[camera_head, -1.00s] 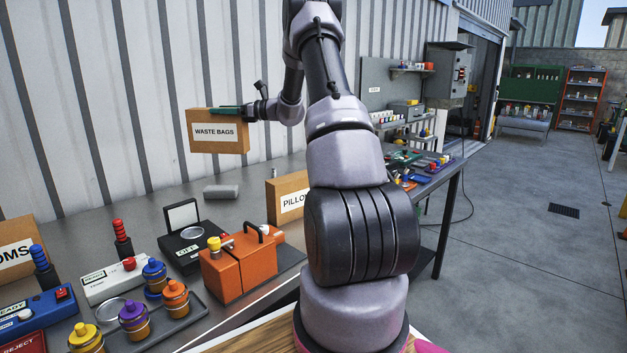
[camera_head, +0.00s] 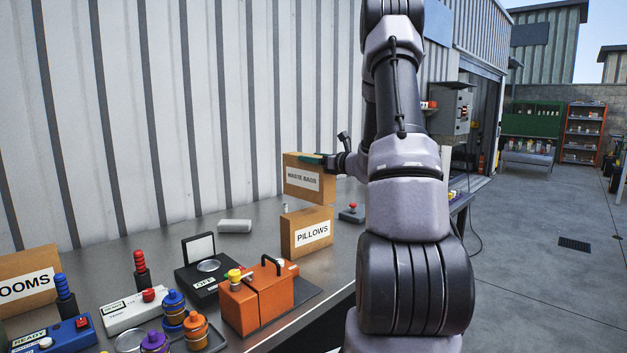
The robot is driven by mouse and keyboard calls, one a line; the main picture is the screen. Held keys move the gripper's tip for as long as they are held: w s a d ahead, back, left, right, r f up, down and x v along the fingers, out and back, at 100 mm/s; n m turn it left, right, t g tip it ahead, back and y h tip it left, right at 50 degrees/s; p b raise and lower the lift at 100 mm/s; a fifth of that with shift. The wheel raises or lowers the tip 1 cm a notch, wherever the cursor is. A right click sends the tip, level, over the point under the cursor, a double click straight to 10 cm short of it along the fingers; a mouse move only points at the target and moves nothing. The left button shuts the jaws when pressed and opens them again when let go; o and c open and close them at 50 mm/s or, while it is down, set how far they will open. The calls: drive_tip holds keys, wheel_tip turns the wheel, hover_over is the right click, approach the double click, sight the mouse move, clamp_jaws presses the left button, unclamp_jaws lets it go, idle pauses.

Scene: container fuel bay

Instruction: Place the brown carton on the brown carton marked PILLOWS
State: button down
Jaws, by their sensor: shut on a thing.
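The brown carton (camera_head: 309,195) with a WASTE BAGS label is held in the air near the wall. My gripper (camera_head: 318,159), with a green finger showing, is shut on its top edge from the right. The brown carton marked PILLOWS (camera_head: 291,236) stands upright on the grey bench. The held carton is above the PILLOWS carton in the picture, its lower edge close to that carton's top. A narrow gap seems to show between them, but I cannot tell the depth offset. My arm hides part of the bench to the right.
An orange box (camera_head: 252,303) with a handle, a black OFF device (camera_head: 204,276) and a grey block (camera_head: 235,226) are on the bench. A small red-knobbed device (camera_head: 351,213) stands right of the cartons. Another carton marked OOMS (camera_head: 28,268) is far left.

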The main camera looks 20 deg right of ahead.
sight(313, 171)
drive_tip(key=shift+f, duration=2.35)
unclamp_jaws()
drive_tip(key=shift+f, duration=0.1)
